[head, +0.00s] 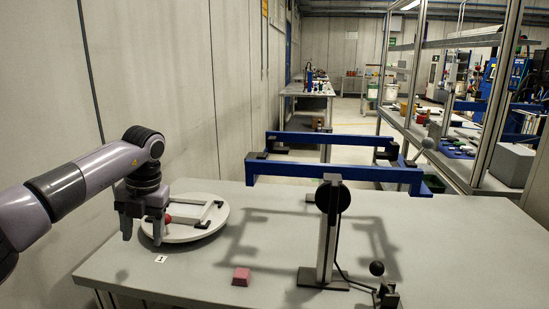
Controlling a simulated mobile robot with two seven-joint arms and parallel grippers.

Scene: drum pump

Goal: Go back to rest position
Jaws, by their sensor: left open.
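My left gripper (142,238) reaches in from the left with its fingers pointing down. It is open, above the left part of the grey table (300,288). A white round plate (184,233) with a pale rectangular frame (208,214) on it lies just right of and behind the fingers. A small red ball (167,218) shows beside the right finger; I cannot tell whether they touch. My right gripper is not in view.
A pink block (241,276) lies at the front. A black-knobbed lever (377,269) stands at front right. A small label (160,258) marks the table. Shelving (480,150) stands at right.

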